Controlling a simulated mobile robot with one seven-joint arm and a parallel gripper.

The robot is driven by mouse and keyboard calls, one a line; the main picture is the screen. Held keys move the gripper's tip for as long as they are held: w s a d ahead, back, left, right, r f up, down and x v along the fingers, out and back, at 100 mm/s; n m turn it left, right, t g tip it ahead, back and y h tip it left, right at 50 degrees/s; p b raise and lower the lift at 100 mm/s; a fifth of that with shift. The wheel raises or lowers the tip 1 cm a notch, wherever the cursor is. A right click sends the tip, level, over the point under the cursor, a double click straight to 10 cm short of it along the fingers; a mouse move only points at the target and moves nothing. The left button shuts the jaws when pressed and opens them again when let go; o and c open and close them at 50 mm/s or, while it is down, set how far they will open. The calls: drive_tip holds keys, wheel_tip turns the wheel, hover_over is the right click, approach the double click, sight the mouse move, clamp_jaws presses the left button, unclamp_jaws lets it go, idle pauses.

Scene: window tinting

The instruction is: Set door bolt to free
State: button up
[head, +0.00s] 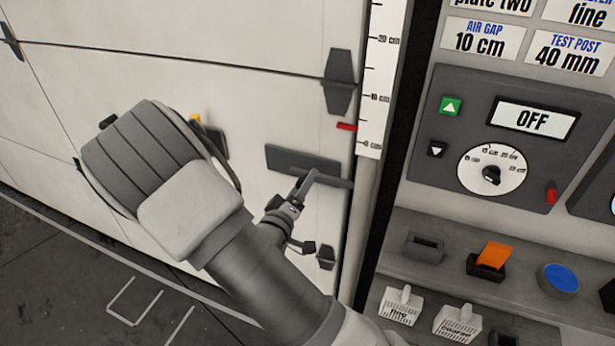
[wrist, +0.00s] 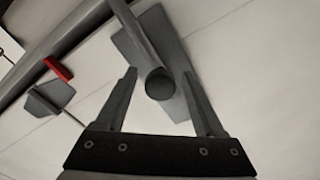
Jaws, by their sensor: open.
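The door bolt shows in the head view as a dark grey plate (head: 300,160) on the white panelled door (head: 262,95), near its right edge, with a grey bar reaching right toward the door frame. In the wrist view the bolt's handle ends in a dark round knob (wrist: 159,84), with the grey plate (wrist: 130,45) behind it. My gripper (wrist: 160,74) is open, with one finger on each side of the knob and visible room on both sides. In the head view my gripper (head: 297,190) is small and partly hidden by my arm, just below the plate.
A red tab (head: 347,127) sits at the door's right edge above the bolt; it also shows in the wrist view (wrist: 58,69). A dark hinge-like piece (head: 339,82) is higher up. Right of the door are a ruler strip (head: 381,75), a control panel reading OFF (head: 532,119) and a shelf (head: 400,253).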

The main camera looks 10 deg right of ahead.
sight(307, 174)
drive_tip(key=shift+x, duration=1.45)
drive_tip(key=shift+c, duration=0.2)
clamp_jaws()
drive_tip(key=shift+w+a, duration=0.1)
drive_tip(key=shift+w, duration=0.05)
